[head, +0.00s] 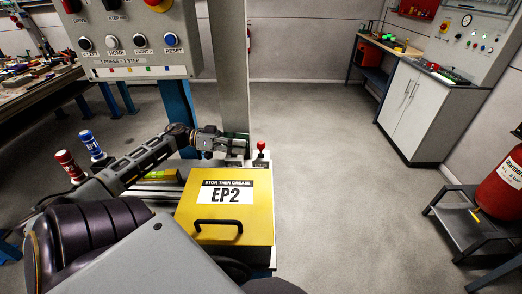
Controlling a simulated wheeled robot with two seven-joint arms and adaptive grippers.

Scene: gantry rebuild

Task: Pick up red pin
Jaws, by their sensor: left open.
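The red pin (261,146) has a round red head and stands upright at the right end of the machine's bench, just behind the yellow cover. My left gripper (243,146) is close to the left of the pin, pointing right toward it. Its jaws are open and nothing shows between them. The gripper lies near the foot of a grey upright post. Whether the fingertips touch the pin's holder cannot be told at this size. My right gripper is not in view.
A yellow EP2 cover (232,232) with a black handle lies in front of the pin. A grey button panel (130,42) hangs above left. Red (68,163) and blue (90,143) canisters stand left of my arm. Open floor lies right; a red extinguisher (505,185) stands far right.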

